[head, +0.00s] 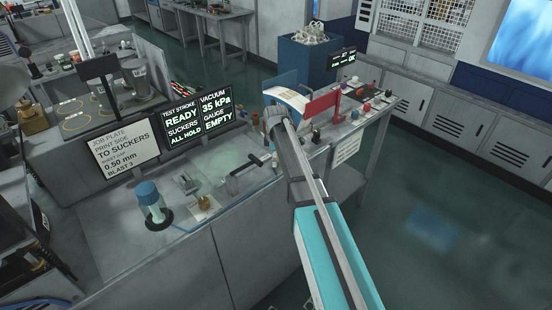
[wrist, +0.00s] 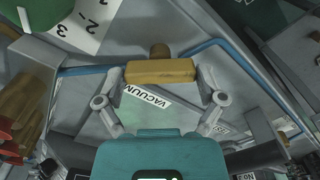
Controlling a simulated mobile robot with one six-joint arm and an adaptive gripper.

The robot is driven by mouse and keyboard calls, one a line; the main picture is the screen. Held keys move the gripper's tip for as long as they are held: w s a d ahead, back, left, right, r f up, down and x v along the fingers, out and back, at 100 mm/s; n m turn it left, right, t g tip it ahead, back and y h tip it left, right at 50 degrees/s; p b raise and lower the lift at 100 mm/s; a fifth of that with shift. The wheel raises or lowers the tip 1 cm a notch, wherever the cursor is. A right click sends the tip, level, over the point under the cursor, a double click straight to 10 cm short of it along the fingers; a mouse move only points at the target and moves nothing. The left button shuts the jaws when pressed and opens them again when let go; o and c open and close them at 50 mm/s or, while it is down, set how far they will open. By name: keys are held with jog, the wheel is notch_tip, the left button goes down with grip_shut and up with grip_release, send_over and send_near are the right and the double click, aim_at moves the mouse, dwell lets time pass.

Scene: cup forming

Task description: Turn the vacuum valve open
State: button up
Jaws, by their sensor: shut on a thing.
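In the wrist view, my gripper (wrist: 162,76) has its two fingers on either end of a tan, bar-shaped handle (wrist: 160,70), closed on it. A short round brown knob or stem (wrist: 160,49) shows just beyond the bar. A white label reading VACUUM (wrist: 147,97) lies on the grey surface between the fingers, so the bar appears to be the vacuum valve handle. How far it is turned I cannot tell. In the head view my arm hides the fingers and the valve. A dark screen (head: 216,107) there reads VACUUM 35 kPa, GAUGE EMPTY.
A second screen (head: 181,124) reads TEST STROKE READY, SUCKERS ALL HOLD. A blue-capped jar (head: 152,203) and a black-handled tool (head: 248,164) are on the bench. A red sign (head: 323,106) stands right of my arm. Blue tubing (wrist: 92,70) runs beside the handle. The floor at right is clear.

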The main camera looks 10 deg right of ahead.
jog(key=m, duration=0.4)
jog(key=shift+m, duration=2)
jog(key=o, duration=0.8)
jog(key=shift+n, duration=0.3)
